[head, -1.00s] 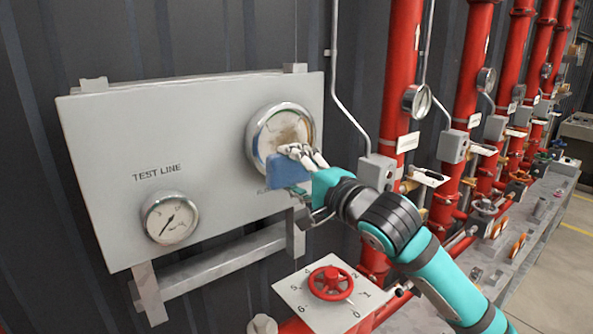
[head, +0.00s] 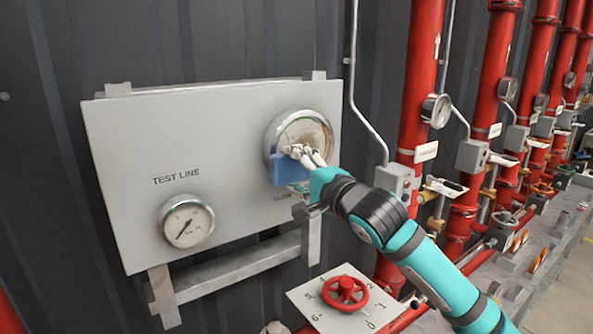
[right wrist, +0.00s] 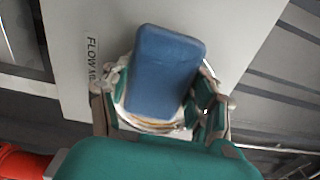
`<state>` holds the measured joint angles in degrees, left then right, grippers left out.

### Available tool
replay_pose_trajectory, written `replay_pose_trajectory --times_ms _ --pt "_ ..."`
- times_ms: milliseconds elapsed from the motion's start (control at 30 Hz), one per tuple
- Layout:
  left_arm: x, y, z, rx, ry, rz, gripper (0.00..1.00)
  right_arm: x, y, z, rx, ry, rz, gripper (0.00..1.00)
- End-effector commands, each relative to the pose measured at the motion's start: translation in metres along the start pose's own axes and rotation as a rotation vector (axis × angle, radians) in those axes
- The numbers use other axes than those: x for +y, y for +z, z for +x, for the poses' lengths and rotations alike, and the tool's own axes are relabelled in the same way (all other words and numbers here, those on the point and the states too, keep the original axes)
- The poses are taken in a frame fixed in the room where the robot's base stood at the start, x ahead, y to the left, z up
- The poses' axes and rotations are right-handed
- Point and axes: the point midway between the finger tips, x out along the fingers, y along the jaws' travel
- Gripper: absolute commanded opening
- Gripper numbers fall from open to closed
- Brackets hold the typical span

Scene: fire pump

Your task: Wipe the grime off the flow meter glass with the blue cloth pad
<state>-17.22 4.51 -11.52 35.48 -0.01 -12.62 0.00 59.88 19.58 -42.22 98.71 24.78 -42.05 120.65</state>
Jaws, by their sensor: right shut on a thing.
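The flow meter (head: 311,127) is the larger round gauge at the upper right of the grey panel. In the right wrist view the pad (right wrist: 165,72) sits between the two fingers and covers most of the gauge. Whether the pad touches the glass I cannot tell. The lower glass is hidden behind pad and gripper. My left gripper is not in view.
A smaller gauge (head: 187,221) sits at the lower left of the panel (head: 225,200), under the words TEST LINE. Red pipes (head: 420,90) with gauges and valves line the right side.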

Motion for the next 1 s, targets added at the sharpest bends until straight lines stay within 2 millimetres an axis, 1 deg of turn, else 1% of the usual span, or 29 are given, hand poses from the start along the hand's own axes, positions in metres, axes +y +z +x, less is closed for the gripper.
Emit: replay_pose_trajectory --times_ms 267,1000 --pt "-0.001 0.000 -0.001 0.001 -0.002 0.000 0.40 0.000 0.000 0.001 0.000 0.000 0.000 0.35" --pt "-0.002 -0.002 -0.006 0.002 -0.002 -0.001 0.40 -0.001 0.000 0.016 0.000 -0.001 0.001 0.35"
